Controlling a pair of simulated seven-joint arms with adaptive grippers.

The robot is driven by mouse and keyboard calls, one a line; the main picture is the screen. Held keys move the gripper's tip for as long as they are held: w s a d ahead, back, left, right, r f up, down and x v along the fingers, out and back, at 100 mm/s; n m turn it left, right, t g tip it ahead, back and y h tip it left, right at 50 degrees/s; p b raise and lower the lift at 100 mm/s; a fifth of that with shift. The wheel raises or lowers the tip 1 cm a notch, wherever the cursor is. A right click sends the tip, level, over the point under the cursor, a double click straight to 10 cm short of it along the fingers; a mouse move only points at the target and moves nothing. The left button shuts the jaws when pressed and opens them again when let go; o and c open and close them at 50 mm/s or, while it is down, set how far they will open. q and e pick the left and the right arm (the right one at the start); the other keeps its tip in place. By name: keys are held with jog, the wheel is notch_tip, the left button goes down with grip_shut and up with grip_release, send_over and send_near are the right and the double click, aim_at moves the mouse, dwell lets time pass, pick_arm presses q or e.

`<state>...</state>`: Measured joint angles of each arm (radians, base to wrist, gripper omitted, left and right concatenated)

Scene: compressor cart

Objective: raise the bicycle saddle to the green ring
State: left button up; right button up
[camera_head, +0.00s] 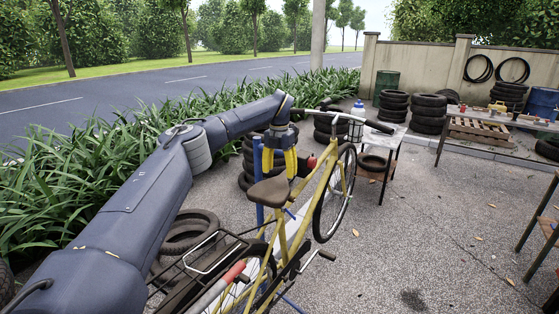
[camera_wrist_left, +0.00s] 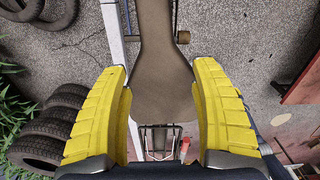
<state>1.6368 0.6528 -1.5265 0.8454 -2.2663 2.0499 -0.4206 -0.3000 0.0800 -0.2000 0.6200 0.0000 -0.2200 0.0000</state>
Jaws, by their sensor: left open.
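The bicycle saddle (camera_head: 270,192) is brown and sits on the yellow bicycle (camera_head: 315,195) in the head view. My left gripper (camera_head: 279,172) points down just above and behind the saddle, with its yellow fingers apart. In the left wrist view the saddle (camera_wrist_left: 166,85) lies lengthwise between the open fingers (camera_wrist_left: 162,70), with a gap on each side of its narrow part. I cannot tell how far below the fingertips it is. The seat post and the green ring cannot be made out. My right gripper is not in view.
A blue stand post (camera_head: 260,213) is beside the bicycle. A black rear rack (camera_head: 205,262) and loose tyres (camera_head: 185,230) lie close below my left arm. A small table (camera_head: 375,138) and stacked tyres (camera_head: 428,112) stand behind. The paving at right is mostly clear.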

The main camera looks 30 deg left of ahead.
aim_at(280, 179)
pick_arm(q)
jog(key=shift+f, duration=2.1)
jog(key=shift+o, duration=0.2)
grip_shut()
jog(key=shift+r, duration=0.1)
jog(key=shift+r, duration=0.2)
jog(key=shift+s+r, duration=0.1)
jog(key=shift+r, duration=0.25)
jog(key=shift+s+r, duration=0.1)
jog(key=shift+r, duration=0.5)
jog(key=shift+r, duration=0.35)
jog(key=shift+s+r, duration=0.25)
jog(key=shift+r, duration=0.9)
jog(key=shift+s+r, duration=0.25)
jog(key=shift+r, duration=0.85)
jog(key=shift+s+r, duration=0.25)
jog(key=shift+r, duration=0.9)
